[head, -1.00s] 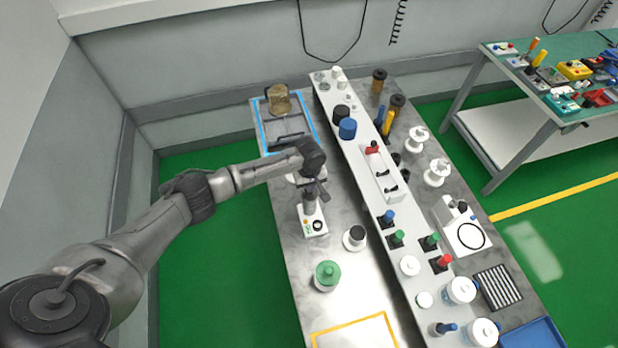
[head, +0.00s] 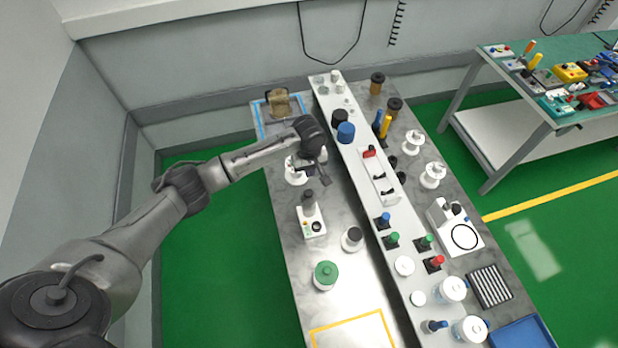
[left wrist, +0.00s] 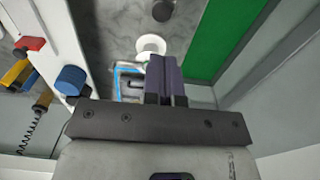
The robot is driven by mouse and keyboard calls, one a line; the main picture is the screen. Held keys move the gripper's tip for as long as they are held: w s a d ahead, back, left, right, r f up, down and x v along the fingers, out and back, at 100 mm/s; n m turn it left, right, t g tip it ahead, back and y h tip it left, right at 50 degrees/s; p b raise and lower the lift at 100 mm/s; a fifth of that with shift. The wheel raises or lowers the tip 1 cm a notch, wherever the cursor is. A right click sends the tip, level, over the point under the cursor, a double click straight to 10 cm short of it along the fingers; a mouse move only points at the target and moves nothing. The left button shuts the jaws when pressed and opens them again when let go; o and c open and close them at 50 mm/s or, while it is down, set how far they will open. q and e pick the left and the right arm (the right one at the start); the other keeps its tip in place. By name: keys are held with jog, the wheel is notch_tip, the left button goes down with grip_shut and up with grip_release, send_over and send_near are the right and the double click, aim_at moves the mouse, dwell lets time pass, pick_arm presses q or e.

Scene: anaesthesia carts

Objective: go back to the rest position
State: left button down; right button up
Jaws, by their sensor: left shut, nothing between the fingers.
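My left gripper (head: 318,174) is shut with nothing in its fingers. In the head view it hangs above the left cart's top, beside a white round-based item (head: 296,175) and left of the raised white shelf. In the left wrist view its closed fingers (left wrist: 166,82) show in front of a white round item (left wrist: 150,45) and the blue-edged tray. I cannot tell whether the fingers touch anything. My right gripper is in neither view.
A blue-edged tray (head: 262,122) with a brown item (head: 279,102) lies at the far end. A white device (head: 312,226), a dark-topped white item (head: 352,239) and a green-lidded jar (head: 326,275) stand nearer. The raised shelf (head: 372,205) carries several items. Green floor left of the cart is clear.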

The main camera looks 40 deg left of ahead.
pick_arm(q)
jog(key=shift+r, duration=1.3)
